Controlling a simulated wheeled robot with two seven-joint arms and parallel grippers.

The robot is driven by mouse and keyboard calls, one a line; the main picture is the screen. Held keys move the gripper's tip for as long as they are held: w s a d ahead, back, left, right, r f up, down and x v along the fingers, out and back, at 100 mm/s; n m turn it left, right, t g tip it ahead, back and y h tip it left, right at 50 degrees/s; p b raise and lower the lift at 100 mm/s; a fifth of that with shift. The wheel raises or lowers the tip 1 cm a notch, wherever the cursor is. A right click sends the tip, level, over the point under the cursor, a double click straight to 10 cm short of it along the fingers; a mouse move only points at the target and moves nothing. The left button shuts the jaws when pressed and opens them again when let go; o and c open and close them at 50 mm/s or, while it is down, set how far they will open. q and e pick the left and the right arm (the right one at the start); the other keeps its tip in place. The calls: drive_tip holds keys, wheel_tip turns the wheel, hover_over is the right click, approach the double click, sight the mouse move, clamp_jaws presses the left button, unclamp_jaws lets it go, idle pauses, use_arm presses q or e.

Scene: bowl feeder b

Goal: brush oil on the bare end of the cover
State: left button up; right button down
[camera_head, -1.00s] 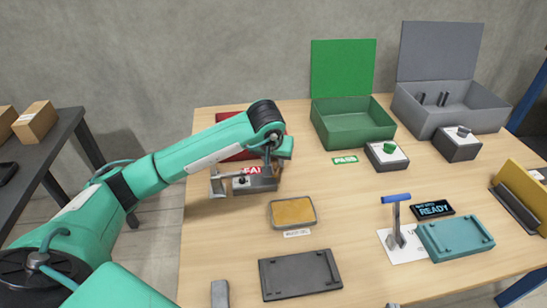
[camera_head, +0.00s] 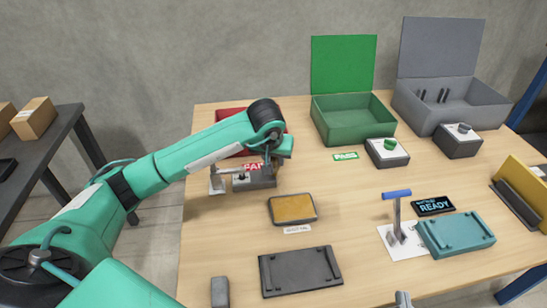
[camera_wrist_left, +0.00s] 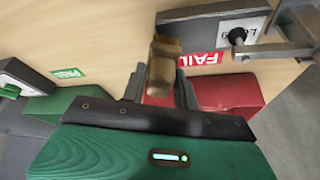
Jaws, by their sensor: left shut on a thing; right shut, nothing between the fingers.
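My left gripper (camera_head: 267,163) is above the grey clamp block (camera_head: 255,181) by the FAIL label. In the left wrist view my left gripper (camera_wrist_left: 160,92) is shut on a brush (camera_wrist_left: 160,75) with a wooden handle and a tan end pointing towards the block. In the head view the arm hides most of the brush. An amber oil pad (camera_head: 293,208) lies in a dark tray right of the block. I cannot tell for sure which part is the cover or its bare end. The tip of my right gripper (camera_head: 403,299) shows at the bottom edge, shut and empty.
A metal clamp (camera_head: 217,181) stands beside the block. A red bin (camera_head: 233,115) is behind my arm, a green bin (camera_head: 350,122) and grey bin (camera_head: 452,105) further right. A dark plate (camera_head: 300,271), teal plate (camera_head: 456,234) and blue-handled lever (camera_head: 397,196) stand nearer.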

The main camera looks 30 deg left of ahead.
use_arm(q)
drive_tip(key=shift+f+b, duration=0.7)
drive_tip(key=shift+f, duration=0.25)
drive_tip(key=shift+a, duration=0.1)
drive_tip(key=shift+s+a+r, duration=0.1)
drive_tip(key=shift+s+a, duration=0.95)
drive_tip(key=shift+a, duration=0.25)
drive_tip(key=shift+s+a+b, duration=0.45)
drive_tip(key=shift+s+a, duration=0.25)
drive_tip(key=shift+a, duration=0.3)
drive_tip(key=shift+s+a+f, duration=0.15)
drive_tip(key=shift+a+f, duration=0.15)
drive_tip(key=shift+d, duration=0.1)
drive_tip(key=shift+w+d+r, duration=0.15)
drive_tip(key=shift+w+d, duration=0.4)
drive_tip(key=shift+d, duration=0.25)
drive_tip(key=shift+w+d+r, duration=0.1)
drive_tip(key=shift+w+d, duration=0.6)
drive_tip(key=shift+d, duration=0.2)
drive_tip(key=shift+w+d+r, duration=0.1)
drive_tip(key=shift+w+d, duration=0.55)
drive_tip(key=shift+d, duration=0.25)
